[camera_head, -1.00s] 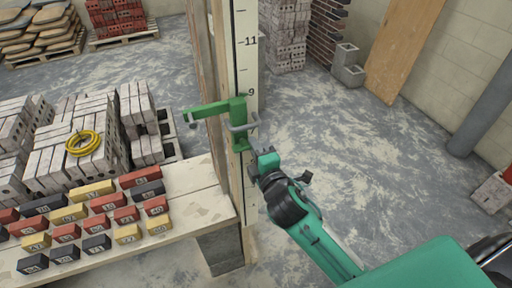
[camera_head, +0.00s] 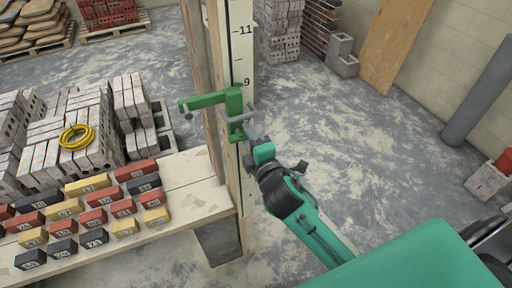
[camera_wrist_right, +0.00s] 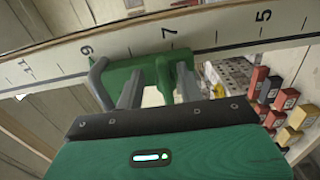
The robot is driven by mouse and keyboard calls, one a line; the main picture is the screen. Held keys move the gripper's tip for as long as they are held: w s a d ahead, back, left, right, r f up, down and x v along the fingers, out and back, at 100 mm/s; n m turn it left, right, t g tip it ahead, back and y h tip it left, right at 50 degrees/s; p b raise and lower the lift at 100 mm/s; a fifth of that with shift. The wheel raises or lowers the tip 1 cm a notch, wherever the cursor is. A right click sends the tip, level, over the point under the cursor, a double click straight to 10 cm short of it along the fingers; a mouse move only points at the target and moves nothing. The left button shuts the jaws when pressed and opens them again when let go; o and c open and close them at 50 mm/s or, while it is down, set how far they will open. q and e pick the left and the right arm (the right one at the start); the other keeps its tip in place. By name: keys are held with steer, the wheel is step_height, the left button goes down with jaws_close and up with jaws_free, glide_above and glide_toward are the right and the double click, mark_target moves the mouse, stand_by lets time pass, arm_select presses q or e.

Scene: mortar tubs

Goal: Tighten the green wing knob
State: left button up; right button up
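A green clamp (camera_head: 214,100) is fixed on the upright post with the scale, near the 9 mark. My right gripper (camera_head: 248,140) is right at the lower part of the clamp. In the wrist view its two grey fingers (camera_wrist_right: 158,88) stand apart, with a green part between their tips. Whether they touch it is unclear. My left gripper is not in view.
The scaled post (camera_head: 238,50) stands at the end of a wooden bench (camera_head: 200,200) with rows of numbered red, yellow and black blocks (camera_head: 95,215). Grey brick stacks and a yellow coil (camera_head: 76,137) lie behind.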

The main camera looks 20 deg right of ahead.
steer(key=s+b, duration=0.1)
steer(key=s, duration=1.2)
steer(key=shift+s+d+b, duration=0.15)
steer(key=shift+s+b, duration=0.1)
steer(key=shift+b, duration=0.15)
